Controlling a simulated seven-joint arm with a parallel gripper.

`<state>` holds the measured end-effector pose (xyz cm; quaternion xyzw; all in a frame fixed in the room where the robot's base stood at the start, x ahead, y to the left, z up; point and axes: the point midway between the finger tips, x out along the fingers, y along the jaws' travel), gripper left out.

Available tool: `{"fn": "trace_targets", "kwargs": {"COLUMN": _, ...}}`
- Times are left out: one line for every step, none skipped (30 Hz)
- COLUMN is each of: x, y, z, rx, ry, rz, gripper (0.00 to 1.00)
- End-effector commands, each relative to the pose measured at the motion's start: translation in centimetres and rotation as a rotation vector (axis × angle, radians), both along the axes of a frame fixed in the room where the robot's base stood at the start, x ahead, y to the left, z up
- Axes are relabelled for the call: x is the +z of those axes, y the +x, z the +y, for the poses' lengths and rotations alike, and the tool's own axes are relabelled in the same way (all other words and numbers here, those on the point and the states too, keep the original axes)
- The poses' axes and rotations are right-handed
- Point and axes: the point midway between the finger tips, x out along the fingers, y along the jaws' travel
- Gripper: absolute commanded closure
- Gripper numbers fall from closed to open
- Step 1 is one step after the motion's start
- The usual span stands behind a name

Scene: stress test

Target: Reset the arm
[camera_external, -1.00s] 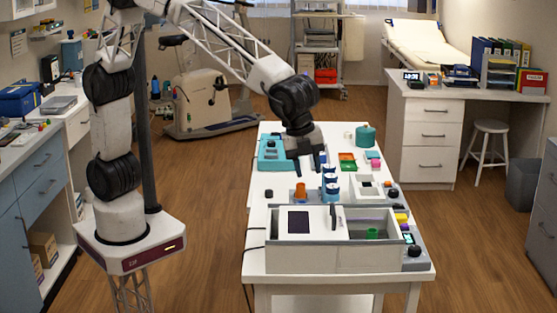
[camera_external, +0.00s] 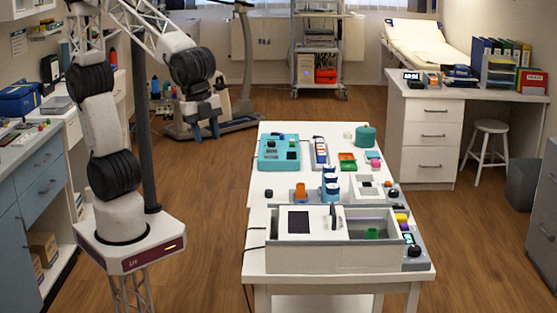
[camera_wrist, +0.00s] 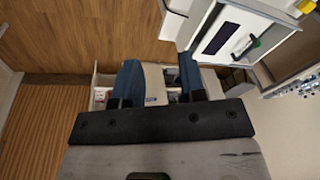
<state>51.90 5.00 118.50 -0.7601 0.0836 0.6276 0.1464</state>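My gripper (camera_external: 206,130) hangs in the air to the left of the white table (camera_external: 262,218), clear of it, with its fingers pointing down. In the wrist view my gripper (camera_wrist: 158,82) shows two dark blue fingers set well apart. It is open, and I see nothing held in it. A pale beige surface shows behind the gap between the fingers, and I cannot tell what it is.
An exercise bike stands behind my gripper. Bare wooden floor (camera_external: 215,205) lies between my base and the table.

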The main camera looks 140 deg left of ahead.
Motion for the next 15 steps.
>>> {"fn": "trace_targets", "kwargs": {"x": 0.0, "y": -1.5, "z": -0.5, "rx": 0.015, "ry": -0.007, "rz": -0.005, "gripper": 0.62}}
{"fn": "trace_targets", "kwargs": {"x": 0.0, "y": -2.2, "z": -0.7, "rx": 0.026, "ry": -0.011, "rz": -0.007, "gripper": 0.62}}
{"fn": "trace_targets", "kwargs": {"x": -0.1, "y": -3.3, "z": -1.1, "rx": 0.041, "ry": -0.018, "rz": -0.009, "gripper": 0.62}}
{"fn": "trace_targets", "kwargs": {"x": -0.2, "y": -4.0, "z": -1.3, "rx": 0.052, "ry": -0.023, "rz": -0.011, "gripper": 0.62}}
{"fn": "trace_targets", "kwargs": {"x": -0.3, "y": -4.8, "z": -1.6, "rx": 0.062, "ry": -0.028, "rz": -0.012, "gripper": 0.62}}
{"fn": "trace_targets", "kwargs": {"x": -0.4, "y": -5.8, "z": -1.9, "rx": 0.077, "ry": -0.034, "rz": -0.015, "gripper": 0.62}}
{"fn": "trace_targets", "kwargs": {"x": -0.5, "y": -6.6, "z": -2.1, "rx": 0.087, "ry": -0.039, "rz": -0.017, "gripper": 0.62}}
{"fn": "trace_targets", "kwargs": {"x": -0.7, "y": -7.4, "z": -2.4, "rx": 0.098, "ry": -0.044, "rz": -0.019, "gripper": 0.62}}
{"fn": "trace_targets", "kwargs": {"x": -0.8, "y": -8.4, "z": -2.6, "rx": 0.112, "ry": -0.05, "rz": -0.022, "gripper": 0.62}}
{"fn": "trace_targets", "kwargs": {"x": -1.0, "y": -9.1, "z": -2.8, "rx": 0.124, "ry": -0.055, "rz": -0.023, "gripper": 0.62}}
{"fn": "trace_targets", "kwargs": {"x": -1.1, "y": -9.9, "z": -3.0, "rx": 0.134, "ry": -0.06, "rz": -0.024, "gripper": 0.62}}
{"fn": "trace_targets", "kwargs": {"x": -1.4, "y": -10.9, "z": -3.3, "rx": 0.15, "ry": -0.066, "rz": -0.027, "gripper": 0.62}}
{"fn": "trace_targets", "kwargs": {"x": -1.6, "y": -11.6, "z": -3.5, "rx": 0.159, "ry": -0.071, "rz": -0.027, "gripper": 0.62}}
{"fn": "trace_targets", "kwargs": {"x": -1.7, "y": -12.4, "z": -3.7, "rx": 0.17, "ry": -0.076, "rz": -0.029, "gripper": 0.62}}
{"fn": "trace_targets", "kwargs": {"x": -2.0, "y": -13.4, "z": -3.9, "rx": 0.184, "ry": -0.082, "rz": -0.031, "gripper": 0.62}}
